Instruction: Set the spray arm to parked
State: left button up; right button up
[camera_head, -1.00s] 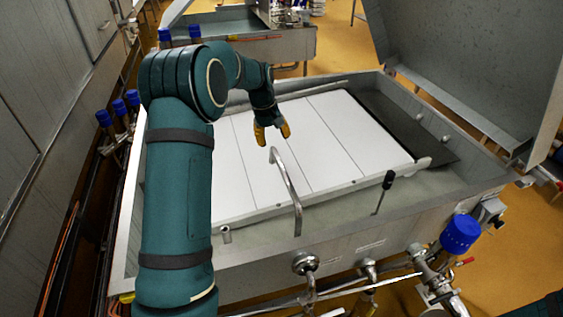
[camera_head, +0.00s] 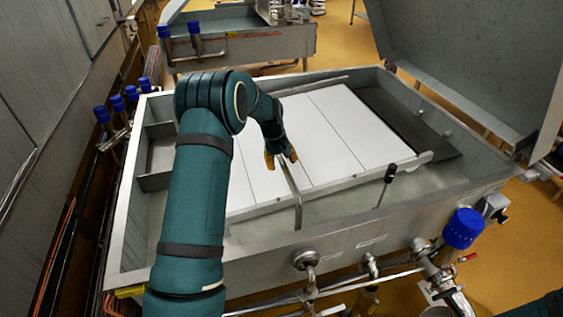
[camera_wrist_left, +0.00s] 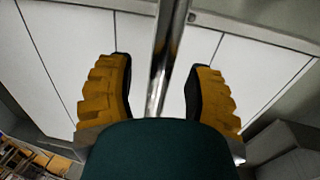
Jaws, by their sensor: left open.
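The spray arm (camera_head: 291,193) is a bent metal tube that rises from the front of the steel basin and reaches back over the white panels. Its far upper end is hidden behind my left gripper in the head view. My left gripper (camera_head: 281,157) has yellow fingers and is at the upper part of the tube. In the left wrist view the fingers (camera_wrist_left: 160,90) are open, one on each side of the shiny tube (camera_wrist_left: 168,45), with gaps on both sides. My right gripper is not in view.
The steel basin (camera_head: 118,235) holds white panels (camera_head: 325,130) and a dark panel (camera_head: 400,115). A black-handled lever (camera_head: 389,174) stands right of the tube. Valves and a blue cap (camera_head: 463,229) are along the front. A raised lid (camera_head: 470,60) stands at right.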

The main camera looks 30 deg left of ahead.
pick_arm(q)
grip_shut()
jog(key=shift+d, duration=0.1)
dwell(0.4)
